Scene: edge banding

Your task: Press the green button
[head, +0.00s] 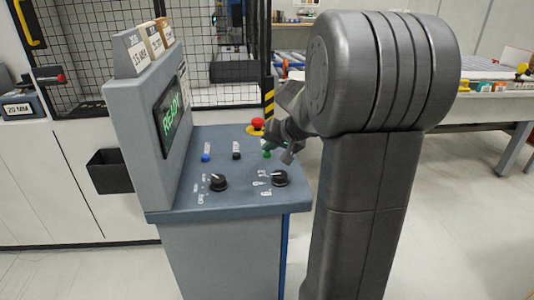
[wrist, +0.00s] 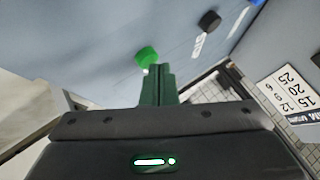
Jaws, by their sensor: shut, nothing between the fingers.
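The green button (head: 267,153) sits on the sloped top of the grey control console (head: 190,218), at its right side in the head view. In the wrist view the green button (wrist: 147,57) is a bright round cap just beyond the fingertips. My gripper (head: 285,150) is over the right edge of the console, close to the button. In the wrist view my gripper (wrist: 158,70) has its two fingers together with nothing between them. The tips overlap the button's edge in that view; I cannot tell whether they touch it.
A red emergency button (head: 257,124) on a yellow base stands behind. Two black knobs (head: 218,183) are in front. The upright screen (head: 175,115) reads READY. A mesh fence (head: 130,50) is behind.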

